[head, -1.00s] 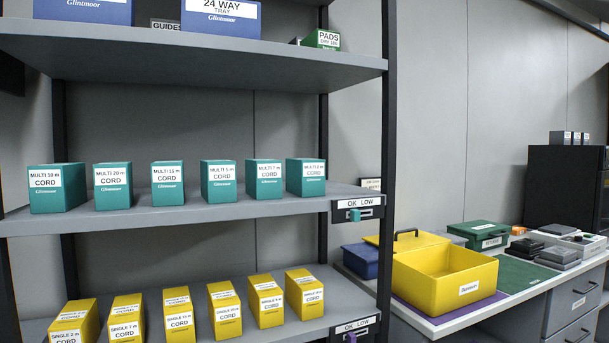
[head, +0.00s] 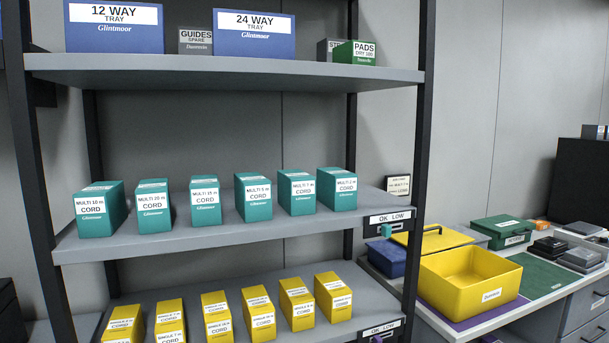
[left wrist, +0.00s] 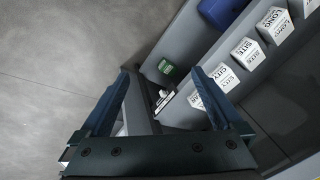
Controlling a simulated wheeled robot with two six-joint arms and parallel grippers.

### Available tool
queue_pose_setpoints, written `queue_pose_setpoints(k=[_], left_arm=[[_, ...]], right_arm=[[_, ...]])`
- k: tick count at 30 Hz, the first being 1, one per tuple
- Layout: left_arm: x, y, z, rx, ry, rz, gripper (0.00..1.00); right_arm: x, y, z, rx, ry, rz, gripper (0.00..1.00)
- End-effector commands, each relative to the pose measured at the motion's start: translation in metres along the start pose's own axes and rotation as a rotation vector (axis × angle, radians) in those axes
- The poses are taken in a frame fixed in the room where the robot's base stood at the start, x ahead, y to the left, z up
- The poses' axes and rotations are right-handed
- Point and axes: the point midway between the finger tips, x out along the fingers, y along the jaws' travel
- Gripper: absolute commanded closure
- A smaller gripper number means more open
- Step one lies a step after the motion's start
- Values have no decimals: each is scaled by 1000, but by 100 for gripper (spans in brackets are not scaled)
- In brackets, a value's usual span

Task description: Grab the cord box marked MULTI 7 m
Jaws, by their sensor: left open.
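The cord box marked MULTI 7 m (head: 297,192) is a teal box with a white label, upright on the middle shelf in the head view. It is second from the right in a row of teal boxes, between the MULTI 5 m box (head: 253,198) and the rightmost teal box (head: 337,190). My left gripper (left wrist: 160,84) shows only in the left wrist view. Its two fingers are spread apart with nothing held between them. The MULTI 7 m box cannot be made out in that view. My right gripper is in neither view.
Yellow SINGLE cord boxes (head: 258,312) stand below. Black posts (head: 418,150) bound the rack. An open yellow bin (head: 470,282) sits on the bench at right.

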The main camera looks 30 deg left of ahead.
Motion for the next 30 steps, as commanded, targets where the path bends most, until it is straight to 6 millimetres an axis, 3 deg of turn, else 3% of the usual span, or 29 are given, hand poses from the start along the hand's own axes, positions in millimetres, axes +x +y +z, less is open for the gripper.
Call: queue_pose_setpoints(k=[1, 3, 17, 30], left_arm=[[-26, -15, -11, -30, 16, -15, 0], [-46, -31, -23, -76, 46, -40, 0], [-187, -148, -104, -386, 273, -189, 0], [-333, -259, -171, -623, 513, -285, 0]], right_arm=[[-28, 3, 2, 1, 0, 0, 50], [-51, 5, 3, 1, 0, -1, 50], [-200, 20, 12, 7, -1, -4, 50], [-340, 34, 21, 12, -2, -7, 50]])
